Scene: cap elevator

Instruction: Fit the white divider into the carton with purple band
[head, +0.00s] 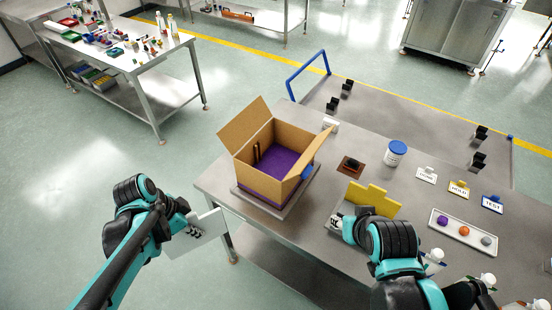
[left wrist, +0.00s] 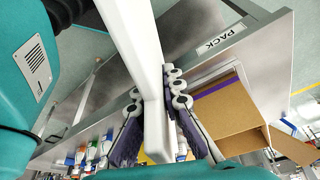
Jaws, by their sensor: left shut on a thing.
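The open cardboard carton (head: 255,180) stands on a grey base at the table's left end, flaps spread. It has a purple floor inside and a purple band low on the outside. My left gripper (head: 195,228) is shut on the white divider (head: 208,240), left of the carton and apart from it, off the table's edge. In the left wrist view the fingers pinch the divider (left wrist: 148,70), and the carton (left wrist: 228,112) is to the right. My right gripper (head: 341,223) is at a yellow notched plate (head: 373,200); its fingers are partly hidden.
A brown block (head: 350,166), a blue-lidded tub (head: 396,153) and small signs stand right of the carton. A white tray (head: 463,232) with coloured balls lies at the right. A PACK label (left wrist: 220,40) marks the table edge. The table between the carton and yellow plate is mostly clear.

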